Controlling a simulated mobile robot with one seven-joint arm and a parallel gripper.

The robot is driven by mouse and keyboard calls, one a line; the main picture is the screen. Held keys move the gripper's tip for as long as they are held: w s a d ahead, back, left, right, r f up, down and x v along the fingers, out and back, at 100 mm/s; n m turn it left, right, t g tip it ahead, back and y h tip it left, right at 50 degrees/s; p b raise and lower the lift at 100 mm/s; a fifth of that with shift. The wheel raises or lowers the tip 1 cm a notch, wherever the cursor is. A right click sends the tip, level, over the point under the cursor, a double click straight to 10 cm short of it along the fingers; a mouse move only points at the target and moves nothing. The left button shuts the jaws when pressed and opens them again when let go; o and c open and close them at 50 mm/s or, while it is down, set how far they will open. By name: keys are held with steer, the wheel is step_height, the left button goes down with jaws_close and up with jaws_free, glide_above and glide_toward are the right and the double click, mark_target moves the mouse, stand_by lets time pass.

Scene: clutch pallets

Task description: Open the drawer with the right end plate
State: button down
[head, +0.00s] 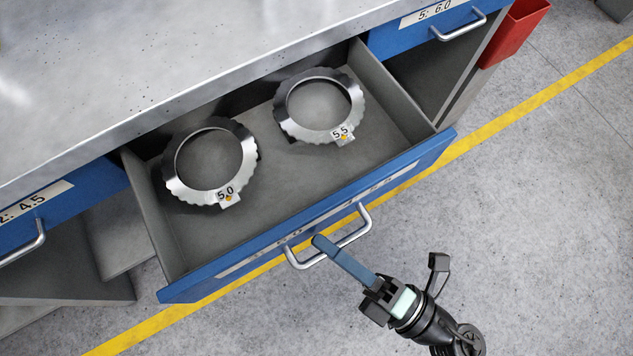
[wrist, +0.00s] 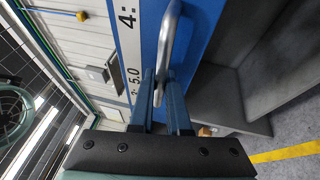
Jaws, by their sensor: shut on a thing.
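The middle drawer (head: 415,165) is pulled out from the workbench. Two metal toothed ring plates lie flat in it: one tagged 5.0 (head: 170,160) on the left and one tagged 5.5 (head: 290,100) on the right. The drawer's blue front has a silver bar handle (head: 352,238), which also shows in the wrist view (wrist: 171,35). My gripper (head: 320,243), seen in the wrist view (wrist: 163,88) with its blue fingers around the bar, is shut on the handle.
A blue drawer labelled 5: 6.0 (head: 405,38) is closed at the upper right. Another labelled 4.5 (head: 75,205) is at the left. A red bin (head: 515,32) hangs at the bench's right end. The floor in front, with a yellow line (head: 545,92), is clear.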

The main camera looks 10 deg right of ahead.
steer(key=shift+s+d, duration=0.2)
steer(key=shift+s, duration=0.3)
steer(key=c, duration=0.9)
jaws_free()
steer(key=b+v, duration=0.1)
steer(key=v, duration=1.2)
steer(key=shift+a, duration=0.1)
